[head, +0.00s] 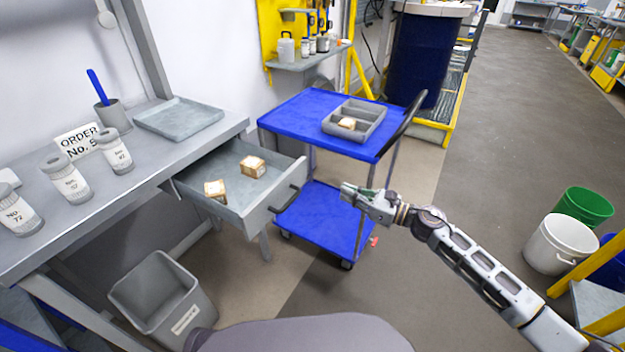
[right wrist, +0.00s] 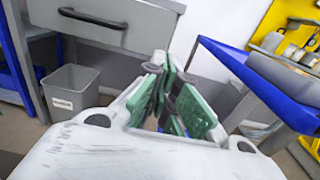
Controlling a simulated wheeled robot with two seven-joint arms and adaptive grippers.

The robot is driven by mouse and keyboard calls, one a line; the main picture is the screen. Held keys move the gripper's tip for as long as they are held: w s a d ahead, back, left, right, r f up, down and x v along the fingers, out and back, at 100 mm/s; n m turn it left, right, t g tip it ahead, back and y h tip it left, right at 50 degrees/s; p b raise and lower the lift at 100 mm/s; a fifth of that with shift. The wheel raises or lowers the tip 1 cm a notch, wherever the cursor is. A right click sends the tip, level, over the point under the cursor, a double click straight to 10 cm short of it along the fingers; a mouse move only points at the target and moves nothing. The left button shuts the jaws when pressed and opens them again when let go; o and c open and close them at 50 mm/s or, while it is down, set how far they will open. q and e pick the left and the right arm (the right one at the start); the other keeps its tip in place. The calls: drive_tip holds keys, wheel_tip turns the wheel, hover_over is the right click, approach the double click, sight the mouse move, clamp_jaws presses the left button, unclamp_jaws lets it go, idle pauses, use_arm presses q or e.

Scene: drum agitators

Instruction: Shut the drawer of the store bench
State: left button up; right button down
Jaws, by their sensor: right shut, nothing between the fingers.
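The drawer (head: 262,206) of the grey store bench (head: 140,165) stands pulled out in the head view, with two small tan boxes (head: 215,190) (head: 253,166) inside. Its dark handle (head: 285,199) is on the front panel, and a drawer front with a dark handle also shows at the upper left of the right wrist view (right wrist: 120,22). My right gripper (head: 347,191) is shut and empty, to the right of the drawer front and apart from it in the head view. Its green-padded fingers (right wrist: 172,100) show in the right wrist view. My left gripper is not in view.
A blue cart (head: 310,125) with a grey divided tray (head: 372,122) stands just behind and right of the drawer. A grey bin (head: 160,300) stands on the floor below the bench. Labelled jars (head: 66,177) and a tray (head: 180,118) are on the bench top.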

sight(304, 176)
drive_tip(key=shift+x, duration=5.5)
drive_tip(key=shift+w+a, duration=0.35)
drive_tip(key=shift+a, duration=0.15)
